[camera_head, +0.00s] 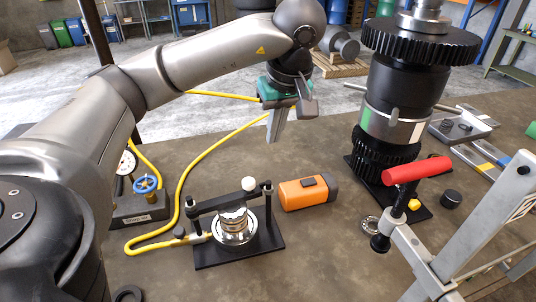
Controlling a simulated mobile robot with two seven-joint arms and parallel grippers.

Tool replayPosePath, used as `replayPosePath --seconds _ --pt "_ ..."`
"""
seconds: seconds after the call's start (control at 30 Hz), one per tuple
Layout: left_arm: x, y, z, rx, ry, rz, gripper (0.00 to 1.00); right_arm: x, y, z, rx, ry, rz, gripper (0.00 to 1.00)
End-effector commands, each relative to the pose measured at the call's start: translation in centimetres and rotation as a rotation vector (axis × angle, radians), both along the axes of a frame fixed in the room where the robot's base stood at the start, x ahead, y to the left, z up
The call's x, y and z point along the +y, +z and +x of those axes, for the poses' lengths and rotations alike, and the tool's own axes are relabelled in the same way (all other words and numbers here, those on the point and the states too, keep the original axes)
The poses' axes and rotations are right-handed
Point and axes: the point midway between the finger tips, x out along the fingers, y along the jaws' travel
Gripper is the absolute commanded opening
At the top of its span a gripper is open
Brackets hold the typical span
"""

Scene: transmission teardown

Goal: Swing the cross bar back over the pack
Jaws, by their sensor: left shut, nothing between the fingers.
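A black press fixture stands on the mat, with a flat base plate (270,242) and a post at each side. Its black cross bar (207,203) reaches between the posts, with a pale knob (249,184) near its right end. The silver pack (232,218) stands between the posts. Its top shows in front of the bar's middle, and I cannot tell whether the bar lies over it or just behind it. My left gripper (274,137) is shut and empty, pointing down, above and behind the fixture. My right gripper is not in view.
An orange and black block (307,192) lies right of the fixture. A tall gear stack (390,120) stands behind, right. A grey frame (416,245) and red handle (417,169) fill the right front. A yellow hose (181,190) and gauge with blue valve (145,185) are left.

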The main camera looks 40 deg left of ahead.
Motion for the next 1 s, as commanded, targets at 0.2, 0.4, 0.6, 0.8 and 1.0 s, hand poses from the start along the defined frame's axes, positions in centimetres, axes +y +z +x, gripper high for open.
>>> replayPosePath --seconds 0.2,0.4,0.6,0.8,1.0 --pt "3.4 -0.8 2.7 0.109 0.022 -0.121 0.0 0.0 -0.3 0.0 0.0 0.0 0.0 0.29" --pt "6.4 -1.9 4.2 0.18 0.024 -0.265 0.0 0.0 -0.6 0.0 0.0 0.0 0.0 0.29" --pt "8.9 -3.2 4.8 0.214 0.018 -0.4 0.0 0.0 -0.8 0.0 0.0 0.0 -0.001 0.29" --pt "10.0 -3.9 4.8 0.22 0.01 -0.47 0.0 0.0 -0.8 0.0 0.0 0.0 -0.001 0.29" --pt "10.0 -5.1 4.6 0.224 0.009 -0.478 0.0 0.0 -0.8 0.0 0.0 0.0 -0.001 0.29"
